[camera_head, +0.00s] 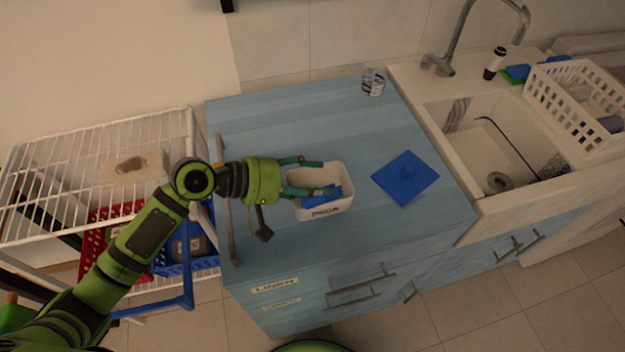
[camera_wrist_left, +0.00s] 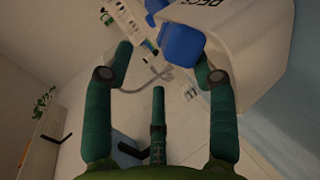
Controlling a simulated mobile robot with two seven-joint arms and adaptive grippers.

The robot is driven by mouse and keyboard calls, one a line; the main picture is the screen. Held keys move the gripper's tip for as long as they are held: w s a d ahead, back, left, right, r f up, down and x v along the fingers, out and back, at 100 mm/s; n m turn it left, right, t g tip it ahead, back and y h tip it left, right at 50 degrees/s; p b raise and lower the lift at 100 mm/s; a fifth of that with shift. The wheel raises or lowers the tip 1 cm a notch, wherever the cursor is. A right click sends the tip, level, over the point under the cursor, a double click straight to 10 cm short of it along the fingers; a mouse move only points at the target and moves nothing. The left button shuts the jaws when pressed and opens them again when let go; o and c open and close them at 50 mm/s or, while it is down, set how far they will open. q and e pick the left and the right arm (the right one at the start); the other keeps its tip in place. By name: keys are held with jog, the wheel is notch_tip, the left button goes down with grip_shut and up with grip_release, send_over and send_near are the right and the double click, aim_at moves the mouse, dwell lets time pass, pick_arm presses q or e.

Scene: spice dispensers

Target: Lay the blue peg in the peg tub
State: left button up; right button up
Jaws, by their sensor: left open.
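The white peg tub (camera_head: 325,214) stands on the blue counter, its label facing the front. The blue peg (camera_head: 322,198) shows inside the tub's outline, by its front wall; I cannot tell how it rests there. In the left wrist view a blue piece (camera_wrist_left: 181,45), seemingly the peg, shows beside one finger, against the white tub (camera_wrist_left: 250,45). My left gripper (camera_head: 314,177) is open, with its green fingers over the tub's opening. In the left wrist view the fingers (camera_wrist_left: 165,75) are spread wide with a gap between them. My right gripper is not in view.
A blue square cloth (camera_head: 405,178) lies right of the tub, and a patterned glass (camera_head: 373,82) stands at the back. The sink (camera_head: 480,150) and a white basket (camera_head: 575,95) are at the right. A wire rack (camera_head: 75,150) stands left. The counter's back left is clear.

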pick_arm(q)
jog(key=v, duration=1.1)
jog(key=shift+s+a, duration=0.15)
jog(key=shift+a, duration=0.2)
